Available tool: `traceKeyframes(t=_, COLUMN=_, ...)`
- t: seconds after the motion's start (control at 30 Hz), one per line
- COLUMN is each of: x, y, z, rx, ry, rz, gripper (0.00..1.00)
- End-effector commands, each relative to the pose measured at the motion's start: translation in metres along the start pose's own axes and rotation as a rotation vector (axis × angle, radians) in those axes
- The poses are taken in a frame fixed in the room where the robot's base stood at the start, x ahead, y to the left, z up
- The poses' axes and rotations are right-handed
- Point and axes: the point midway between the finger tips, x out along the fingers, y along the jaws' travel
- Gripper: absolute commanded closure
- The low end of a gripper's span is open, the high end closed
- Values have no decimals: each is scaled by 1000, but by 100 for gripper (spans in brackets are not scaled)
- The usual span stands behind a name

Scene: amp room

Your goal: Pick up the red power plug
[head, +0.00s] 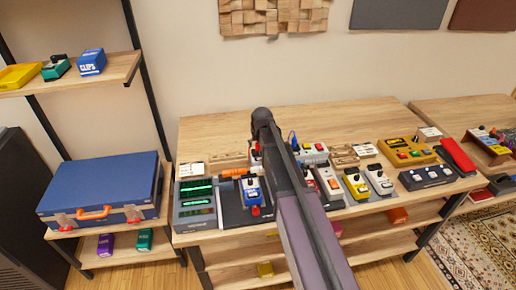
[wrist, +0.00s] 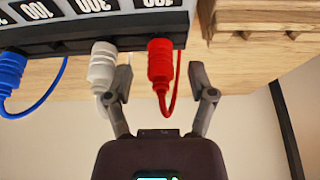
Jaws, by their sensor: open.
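The red power plug (wrist: 161,62) shows in the wrist view. It is seated in a dark strip along a white-labelled unit (wrist: 95,25), with a red cord looping from it. My gripper (wrist: 160,80) is open, with one finger on each side of the red plug in the picture. I see no finger closed on it, and the depth between them is hard to judge. A white plug (wrist: 103,65) is close beside the left finger, which partly overlaps it. In the head view my arm hides the gripper's fingers and most of the plug area.
A blue plug (wrist: 12,68) sits farther left on the same strip. In the head view, several pedals such as a yellow one (head: 356,186) and a blue one (head: 252,192) crowd the wooden table (head: 215,130). The table's back is mostly clear. A blue case (head: 100,185) lies left.

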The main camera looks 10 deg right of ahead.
Motion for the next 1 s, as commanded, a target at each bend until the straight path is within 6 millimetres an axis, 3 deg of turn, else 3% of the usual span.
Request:
traceKeyframes(t=0.07, x=0, y=-1, z=0, rx=-1, ry=0, rz=0, gripper=32)
traceKeyframes(t=0.3, x=0, y=-1, z=0, rx=-1, ry=0, rz=0, gripper=100)
traceKeyframes(t=0.77, x=-2, y=-1, z=-1, rx=-1, ry=0, rz=0, gripper=100)
traceKeyframes(t=1.0, x=-12, y=-1, z=-5, rx=-1, ry=0, rz=0, gripper=100)
